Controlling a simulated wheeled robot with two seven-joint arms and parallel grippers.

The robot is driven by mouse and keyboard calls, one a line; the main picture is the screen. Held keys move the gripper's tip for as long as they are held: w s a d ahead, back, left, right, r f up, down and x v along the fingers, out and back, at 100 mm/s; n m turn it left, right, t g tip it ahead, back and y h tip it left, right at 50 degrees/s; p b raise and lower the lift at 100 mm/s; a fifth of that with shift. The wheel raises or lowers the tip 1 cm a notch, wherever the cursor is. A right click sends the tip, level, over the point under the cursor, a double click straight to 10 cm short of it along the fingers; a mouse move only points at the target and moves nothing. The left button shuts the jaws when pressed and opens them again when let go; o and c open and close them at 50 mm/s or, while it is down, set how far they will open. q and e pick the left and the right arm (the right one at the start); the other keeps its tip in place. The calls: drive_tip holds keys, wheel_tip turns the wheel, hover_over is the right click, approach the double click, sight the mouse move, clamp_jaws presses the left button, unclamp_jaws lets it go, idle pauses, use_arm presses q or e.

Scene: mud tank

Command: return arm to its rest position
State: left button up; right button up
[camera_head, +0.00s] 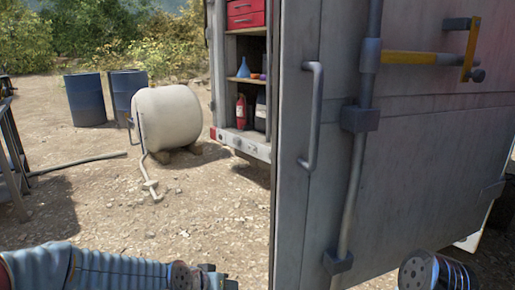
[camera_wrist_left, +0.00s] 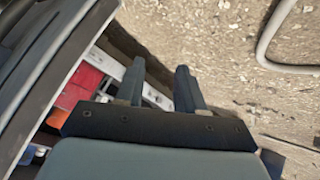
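My left arm reaches in along the bottom left of the head view in a ribbed blue-grey sleeve. Its gripper (camera_head: 218,277) is at the bottom edge, left of the grey vehicle door (camera_head: 430,165). In the left wrist view, the two dark fingers of my left gripper (camera_wrist_left: 160,85) stand apart with nothing between them. Part of my right arm shows at the bottom right of the head view, in front of the door. The right gripper is out of the picture.
The open door has a grab handle (camera_head: 314,115) and a vertical locking rod (camera_head: 357,170). Left of it are shelves with a red extinguisher (camera_head: 241,111). A beige tank (camera_head: 168,118) and blue barrels (camera_head: 85,99) stand on open gravel. A railing (camera_head: 12,150) stands far left.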

use_arm(q)
drive_tip(key=s+a+f+n+g, duration=0.1)
drive_tip(key=s+f, duration=0.2)
drive_tip(key=f, duration=0.3)
drive_tip(key=s+a+f+g+y, duration=0.1)
drive_tip(key=s+f, duration=0.1)
drive_tip(key=f, duration=0.4)
drive_tip(key=s+f+n+g, duration=0.1)
drive_tip(key=s+f, duration=0.2)
drive_tip(key=f, duration=0.3)
drive_tip(key=s+a+f+n+g, duration=0.1)
drive_tip(key=s+f+g, duration=0.2)
drive_tip(key=s+f, duration=0.7)
drive_tip(key=s, duration=0.2)
drive_tip(key=shift+s+f+p, duration=0.3)
drive_tip(key=shift+s+f, duration=0.1)
